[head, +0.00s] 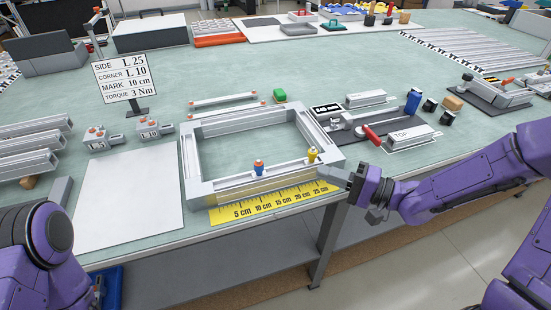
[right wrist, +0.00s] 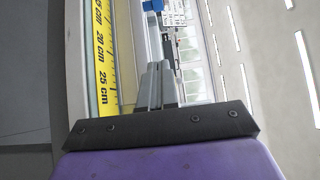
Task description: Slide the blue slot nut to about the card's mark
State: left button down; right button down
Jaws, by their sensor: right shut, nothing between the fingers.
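The blue slot nut (head: 259,169), with an orange top, sits upright on the front rail of the aluminium frame (head: 222,187), about level with the 10 cm label of the yellow ruler (head: 285,197). A yellow slot nut (head: 312,156) stands farther right on the rail. The card (head: 126,78) reads MARK 10 cm. My right gripper (head: 322,171) is shut and empty at the rail's right end, right of both nuts. Its closed fingers show in the right wrist view (right wrist: 157,85), with a blue piece, probably the nut, at the top. My left gripper is out of view.
A white sheet (head: 130,197) lies left of the frame. Two small grey blocks (head: 97,137) stand behind it. The table's front edge runs just below the ruler.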

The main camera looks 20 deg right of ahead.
aim_at(270, 177)
jog(key=a, duration=0.2)
jog(key=w+a, duration=0.1)
jog(key=shift+r, duration=0.3)
jog(key=x, duration=0.6)
jog(key=shift+w+d+f, duration=0.15)
jog(key=shift+w+f, duration=0.1)
jog(key=shift+f, duration=0.05)
jog(key=shift+s+a+r, duration=0.1)
jog(key=shift+s+a, duration=0.05)
jog(key=shift+a, duration=0.45)
jog(key=shift+s+a+r, duration=0.1)
jog(key=shift+s+a, duration=0.05)
jog(key=shift+a, duration=0.5)
jog(key=shift+s+a, duration=0.15)
jog(key=shift+a, duration=0.4)
jog(key=shift+a+p, duration=0.3)
jog(key=shift+a, duration=0.8)
